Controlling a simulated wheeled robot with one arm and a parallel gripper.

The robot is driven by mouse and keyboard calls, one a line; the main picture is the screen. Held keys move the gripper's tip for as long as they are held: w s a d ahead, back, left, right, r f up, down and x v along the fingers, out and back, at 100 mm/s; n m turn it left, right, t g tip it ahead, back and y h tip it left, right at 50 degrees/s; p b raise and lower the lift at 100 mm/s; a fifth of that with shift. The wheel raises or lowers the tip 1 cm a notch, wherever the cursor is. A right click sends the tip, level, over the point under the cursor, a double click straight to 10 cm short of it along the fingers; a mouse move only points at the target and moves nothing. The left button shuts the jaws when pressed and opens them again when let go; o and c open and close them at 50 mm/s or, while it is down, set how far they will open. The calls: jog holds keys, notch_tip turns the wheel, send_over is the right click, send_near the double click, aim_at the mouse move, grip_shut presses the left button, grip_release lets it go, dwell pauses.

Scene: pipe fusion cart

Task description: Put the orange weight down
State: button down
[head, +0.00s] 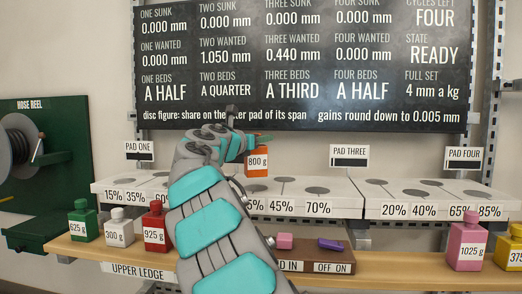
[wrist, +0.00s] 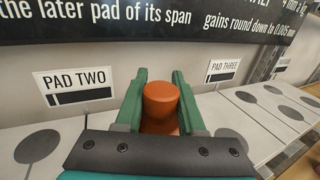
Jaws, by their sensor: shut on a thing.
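The orange weight (head: 257,165), labelled 800 g, is upright at the pad shelf, just right of my forearm. My gripper (head: 256,142) is shut on its top. In the wrist view the weight's round orange knob (wrist: 162,98) sits between the two green fingers of my gripper (wrist: 160,76). The pad two sign (wrist: 75,86) is to the left of the fingers and the pad three sign (wrist: 222,70) to the right. I cannot tell whether the weight's base touches the white pad block (head: 300,206); the wrist view hides its base.
Green (head: 84,224), white (head: 119,227) and red (head: 155,228) weights stand on the wooden ledge at left. Pink (head: 467,247) and yellow (head: 512,248) weights stand at right. A control box (head: 325,266) sits mid-ledge. The dark board (head: 300,65) hangs behind. Visible pad discs are bare.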

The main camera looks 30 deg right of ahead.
aim_at(260, 149)
jog(key=shift+f+b, duration=0.4)
jog(key=shift+f, duration=1.25)
jog(key=shift+f, duration=0.1)
jog(key=c, duration=0.5)
grip_release()
jog(key=shift+s+a, duration=0.1)
jog(key=shift+a, duration=0.15)
jog(key=v, duration=1.1)
jog(key=shift+s+a, duration=0.2)
